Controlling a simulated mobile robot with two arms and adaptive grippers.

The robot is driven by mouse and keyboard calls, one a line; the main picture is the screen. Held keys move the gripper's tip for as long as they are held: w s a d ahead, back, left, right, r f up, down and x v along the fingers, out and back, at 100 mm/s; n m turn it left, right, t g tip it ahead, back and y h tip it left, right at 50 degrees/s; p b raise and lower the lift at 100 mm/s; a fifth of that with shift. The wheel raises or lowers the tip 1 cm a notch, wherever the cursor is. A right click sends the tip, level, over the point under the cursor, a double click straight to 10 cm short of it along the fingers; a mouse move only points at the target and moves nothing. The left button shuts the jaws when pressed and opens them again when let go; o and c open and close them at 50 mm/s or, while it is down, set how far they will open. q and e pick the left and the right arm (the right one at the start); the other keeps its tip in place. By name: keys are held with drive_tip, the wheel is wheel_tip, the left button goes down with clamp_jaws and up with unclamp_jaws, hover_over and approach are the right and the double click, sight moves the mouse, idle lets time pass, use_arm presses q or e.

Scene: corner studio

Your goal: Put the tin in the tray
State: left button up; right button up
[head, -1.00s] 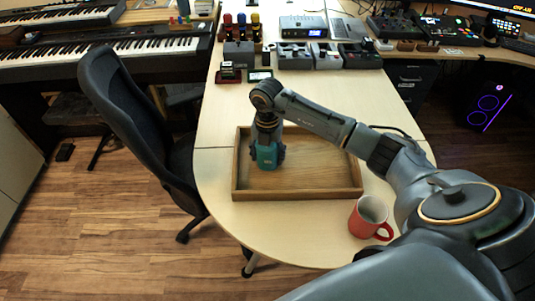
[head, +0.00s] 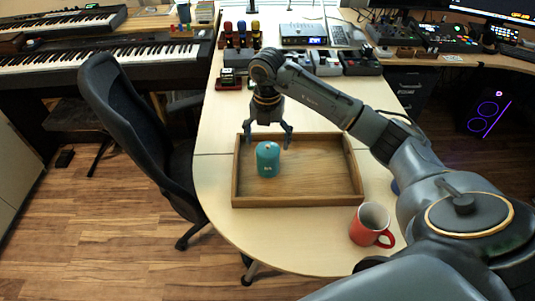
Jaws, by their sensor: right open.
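The teal tin (head: 267,160) stands upright inside the wooden tray (head: 300,201), in its left part. The tray lies on the light wooden desk. My right gripper (head: 268,138) is open, just above and behind the tin, with its fingers apart and pointing down. The tin is clear of the fingers as far as I can see. The rest of the tray is empty. My left gripper is not in view.
A red mug (head: 371,225) stands on the desk to the right of the tray's front corner. Several audio devices (head: 345,62) fill the back of the desk. A black office chair (head: 140,130) is at the left edge of the desk.

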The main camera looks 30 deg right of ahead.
drive_tip(key=shift+r, duration=1.65)
drive_tip(key=shift+f, duration=0.1)
